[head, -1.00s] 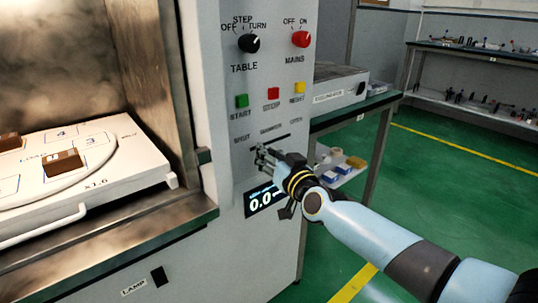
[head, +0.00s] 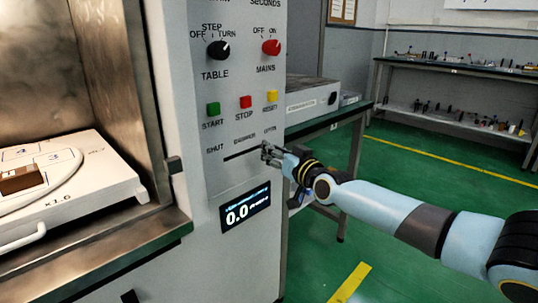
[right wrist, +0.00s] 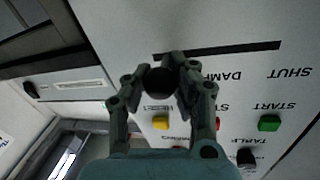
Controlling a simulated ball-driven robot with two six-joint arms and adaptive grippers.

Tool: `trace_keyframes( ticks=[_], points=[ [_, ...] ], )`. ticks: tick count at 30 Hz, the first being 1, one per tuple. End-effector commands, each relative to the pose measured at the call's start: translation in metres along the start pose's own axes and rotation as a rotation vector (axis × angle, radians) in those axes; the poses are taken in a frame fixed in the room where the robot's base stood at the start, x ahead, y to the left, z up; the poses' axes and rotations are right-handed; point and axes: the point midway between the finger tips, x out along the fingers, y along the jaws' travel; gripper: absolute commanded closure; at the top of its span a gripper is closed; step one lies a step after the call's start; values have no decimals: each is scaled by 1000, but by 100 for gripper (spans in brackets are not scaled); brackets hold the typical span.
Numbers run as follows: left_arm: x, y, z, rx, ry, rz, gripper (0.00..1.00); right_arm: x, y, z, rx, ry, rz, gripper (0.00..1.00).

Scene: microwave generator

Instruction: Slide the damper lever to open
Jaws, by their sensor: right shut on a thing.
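The damper slot (head: 240,152) is a dark line on the grey control panel, with SHUT at its left end and OPEN at its right. The damper lever's round black knob (right wrist: 160,81) shows in the right wrist view between my fingers. My right gripper (head: 268,153) is shut on the knob at the OPEN end of the slot. In the right wrist view, my right gripper (right wrist: 161,75) grips the knob from both sides, and the bare slot (right wrist: 220,48) runs off towards SHUT. The fingers hide the knob in the head view. My left gripper is not in view.
Above the slot are green START (head: 213,109), red STOP (head: 246,102) and yellow RESET (head: 272,96) buttons. A lit display (head: 245,206) reading 0.0 sits below. The open chamber with its white turntable (head: 90,180) is at left. A bench (head: 340,118) stands behind my arm.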

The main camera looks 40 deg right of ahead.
Motion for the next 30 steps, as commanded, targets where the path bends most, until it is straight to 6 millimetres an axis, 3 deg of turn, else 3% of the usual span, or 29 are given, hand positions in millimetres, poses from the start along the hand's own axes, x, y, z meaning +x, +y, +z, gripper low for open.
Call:
trace_keyframes(
  ticks=[1,8,20,26,30],
  points=[
    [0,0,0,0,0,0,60,-1,3,1,-3,-2,3,77],
    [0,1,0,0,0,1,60,0,2,0,-3,-1,2,47],
    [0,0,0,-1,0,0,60,-6,1,0,-1,1,0,47],
    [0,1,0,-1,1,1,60,-28,1,1,-2,-3,0,47],
    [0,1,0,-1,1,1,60,-60,2,2,-5,-5,-1,47]
  ],
)
